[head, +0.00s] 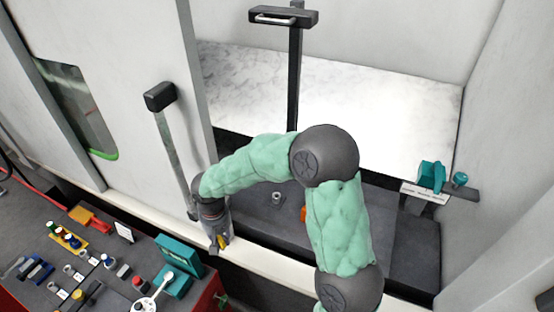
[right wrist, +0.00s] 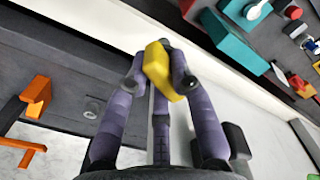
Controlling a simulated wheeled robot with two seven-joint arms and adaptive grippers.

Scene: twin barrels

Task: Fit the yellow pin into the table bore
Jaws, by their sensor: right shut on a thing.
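The yellow pin (head: 221,242) is held in my right gripper (head: 220,246), which hangs pointing down over the white sill at the front of the machine. In the right wrist view the yellow pin (right wrist: 161,70) sits between the purple fingers (right wrist: 157,66), which are shut on it. A small grey ring (head: 277,198) on the dark machine table looks like the table bore; it lies to the right of the gripper and apart from it. The ring also shows in the right wrist view (right wrist: 92,107), left of the fingers. My left gripper is not in view.
An orange block (head: 303,213) on the machine table is partly hidden by my right arm. A cart (head: 35,205) with pins, tools and a teal box (head: 180,254) stands at the lower left. A teal device (head: 432,176) stands at the right. An upright door handle (head: 171,140) is close to the gripper.

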